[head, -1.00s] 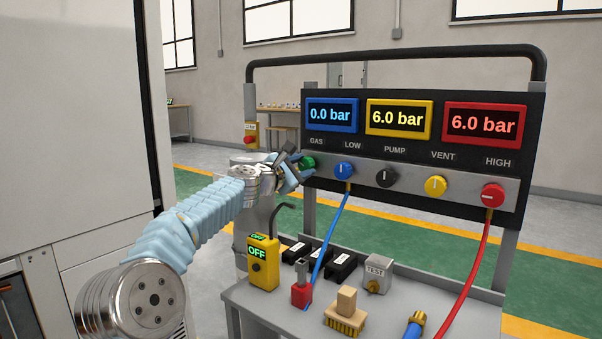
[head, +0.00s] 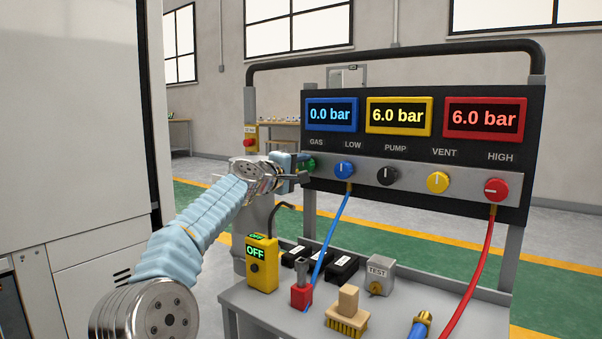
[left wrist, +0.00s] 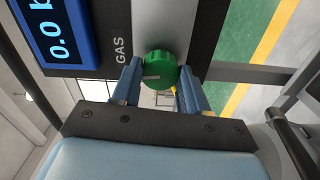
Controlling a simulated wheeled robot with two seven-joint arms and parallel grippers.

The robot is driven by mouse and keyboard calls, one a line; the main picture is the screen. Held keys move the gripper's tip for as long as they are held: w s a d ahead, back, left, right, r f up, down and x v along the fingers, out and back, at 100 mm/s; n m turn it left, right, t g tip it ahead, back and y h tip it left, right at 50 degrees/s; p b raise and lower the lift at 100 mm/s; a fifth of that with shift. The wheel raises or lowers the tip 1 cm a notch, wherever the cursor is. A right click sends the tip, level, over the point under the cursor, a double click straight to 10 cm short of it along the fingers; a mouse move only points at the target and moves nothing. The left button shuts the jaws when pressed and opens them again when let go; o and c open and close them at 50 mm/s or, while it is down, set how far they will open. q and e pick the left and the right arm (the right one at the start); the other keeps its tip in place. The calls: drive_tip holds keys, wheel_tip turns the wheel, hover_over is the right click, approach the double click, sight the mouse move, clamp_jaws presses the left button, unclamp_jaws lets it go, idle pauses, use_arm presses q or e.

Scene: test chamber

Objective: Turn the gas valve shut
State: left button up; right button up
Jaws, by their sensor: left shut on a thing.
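The green gas valve knob (head: 309,166) sits at the left end of the panel's knob row, below the GAS label. It is partly hidden by my left gripper in the head view. In the left wrist view the green knob (left wrist: 160,70) shows a pale pointer mark, with the GAS label beside it. My left gripper (head: 303,168) reaches it from the left, and its two blue fingers (left wrist: 160,85) are shut on the knob, one on each side. The right gripper is in neither view.
The panel has blue (head: 344,170), black (head: 387,176), yellow (head: 438,182) and red (head: 495,190) knobs. Displays read 0.0, 6.0 and 6.0 bar. Below, the cart top (head: 270,312) holds a yellow OFF device (head: 262,264), a brush (head: 347,312) and a TEST box (head: 380,275). Blue and red hoses hang down.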

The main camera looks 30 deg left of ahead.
use_arm(q)
drive_tip(key=shift+f+m, duration=0.15)
drive_tip(key=shift+m, duration=0.65)
drive_tip(key=shift+b, duration=0.3)
drive_tip(key=o, duration=1.1)
drive_tip(key=shift+c, duration=0.2)
drive_tip(key=s+a+b, duration=0.1)
drive_tip(key=s+b, duration=0.4)
drive_tip(key=s, duration=0.8)
drive_tip(key=shift+s+b, duration=0.3)
drive_tip(key=shift+s, duration=0.05)
